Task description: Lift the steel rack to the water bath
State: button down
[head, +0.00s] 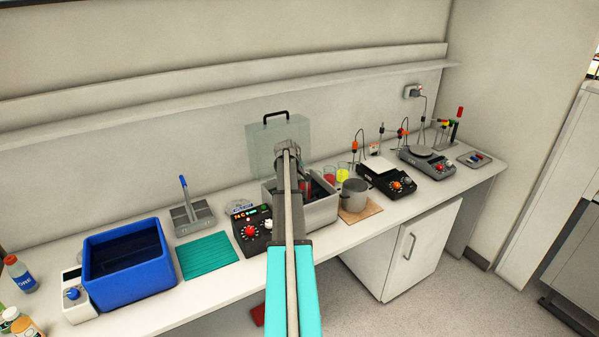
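The steel rack (193,216) stands on the bench at left of centre. It has a blue upright handle (184,186). The water bath appears to be the steel basin (325,212) with a dark control box (250,230), red knob and lit display at its left. My arm crosses in front of the basin and hides much of its inside. My gripper (305,182) is over or near the basin, right of the rack and apart from it. The arm mostly hides its fingers, so I cannot tell whether it is open or holds anything.
A clear lid (264,148) with a black handle stands behind the basin. A teal mat (207,256) lies in front of the rack, beside a blue tub (128,292). A steel pot (354,196) and hotplates (386,180) stand right. A shelf (180,107) runs above the bench.

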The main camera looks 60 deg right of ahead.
jog(key=shift+c, duration=2.4)
grip_release()
jog(key=shift+r, duration=0.1)
notch_tip(320, 180, up, 15)
jog(key=p, duration=1.6)
jog(key=w+a, duration=0.5)
jog(key=a, duration=0.4)
jog(key=w+a, duration=0.6)
jog(key=a, duration=0.4)
jog(key=shift+r, duration=0.15)
